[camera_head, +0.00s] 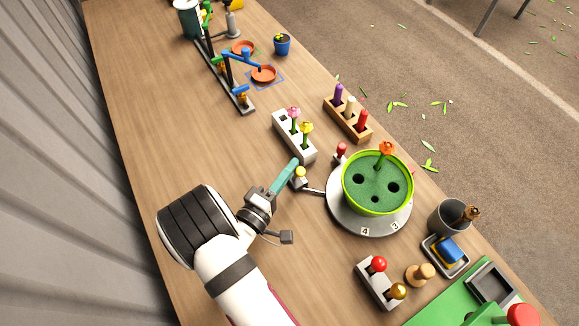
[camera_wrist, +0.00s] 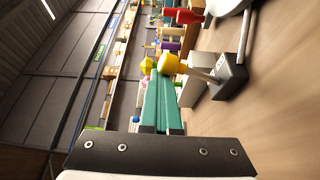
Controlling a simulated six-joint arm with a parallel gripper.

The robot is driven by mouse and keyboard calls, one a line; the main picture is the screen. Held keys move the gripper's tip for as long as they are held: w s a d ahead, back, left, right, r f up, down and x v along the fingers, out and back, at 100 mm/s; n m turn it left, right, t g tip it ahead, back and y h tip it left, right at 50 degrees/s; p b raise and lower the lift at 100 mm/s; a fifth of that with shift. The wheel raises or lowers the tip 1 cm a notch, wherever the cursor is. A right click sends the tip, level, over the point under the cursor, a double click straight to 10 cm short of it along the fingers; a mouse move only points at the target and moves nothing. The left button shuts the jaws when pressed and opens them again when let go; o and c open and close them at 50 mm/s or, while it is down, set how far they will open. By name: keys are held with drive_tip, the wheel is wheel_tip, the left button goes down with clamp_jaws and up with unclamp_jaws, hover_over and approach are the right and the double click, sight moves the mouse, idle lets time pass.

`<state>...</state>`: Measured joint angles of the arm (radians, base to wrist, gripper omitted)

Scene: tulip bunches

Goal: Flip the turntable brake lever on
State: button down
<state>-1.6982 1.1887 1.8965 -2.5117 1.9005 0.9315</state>
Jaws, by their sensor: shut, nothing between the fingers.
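The brake lever has a yellow knob (camera_head: 300,171) and stands at the left side of the grey turntable (camera_head: 345,215). In the wrist view its knob (camera_wrist: 172,64) sits on a metal rod rising from a grey block (camera_wrist: 228,76). A small label on the block is too small to read surely. My gripper (camera_head: 294,163) has teal fingers, which are shut and empty. The fingertips (camera_wrist: 158,78) are close beside the knob; I cannot tell whether they touch it. The turntable carries a green bowl (camera_head: 350,190) with dark holes and one orange flower.
A white block (camera_head: 308,152) with pink and yellow flowers stands just beyond my fingertips. A red-topped peg (camera_head: 341,150) is at the turntable's far edge. A wooden rack (camera_head: 345,125) stands behind. A block with red and gold knobs (camera_head: 370,285) is in front. The table's left side is clear.

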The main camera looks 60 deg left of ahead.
drive_tip(key=shift+w+d, duration=0.2)
drive_tip(key=a+r, duration=0.1)
drive_tip(key=a, duration=0.3)
drive_tip(key=v, duration=0.6)
drive_tip(key=f+v, duration=0.1)
drive_tip(key=v, duration=0.2)
drive_tip(key=shift+s+d, duration=0.1)
drive_tip(key=shift+s, duration=0.1)
